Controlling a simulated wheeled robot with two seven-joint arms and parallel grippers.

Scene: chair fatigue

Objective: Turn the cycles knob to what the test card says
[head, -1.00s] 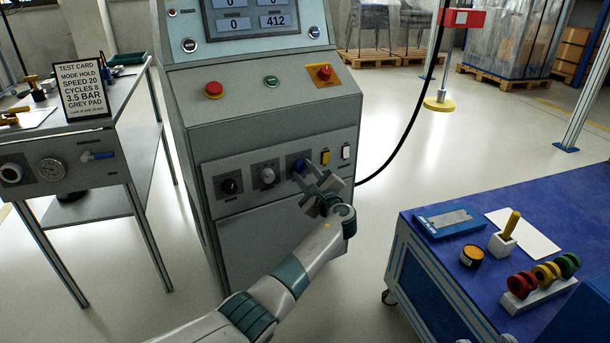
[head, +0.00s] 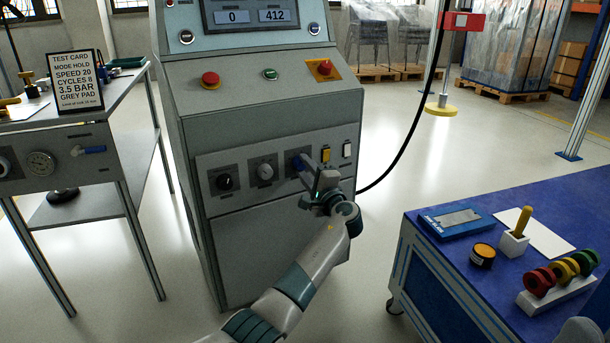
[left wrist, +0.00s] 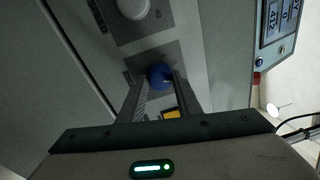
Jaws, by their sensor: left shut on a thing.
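The test card (head: 77,80) stands on the left bench and reads mode hold, speed 20, cycles 8, 3.5 bar, grey pad. The machine's lower panel has a black knob (head: 225,182), a grey knob (head: 265,171) and a blue knob (head: 297,163) in a row. My left gripper (head: 306,168) is at the blue knob, its fingers shut on it. In the left wrist view the blue knob (left wrist: 159,76) sits between the two fingertips.
The machine's screen (head: 258,14) shows 0 and 412. A red button (head: 210,79) and yellow and white switches (head: 326,154) are nearby. A blue table (head: 470,275) with several parts stands at the right. A black cable hangs right of the machine.

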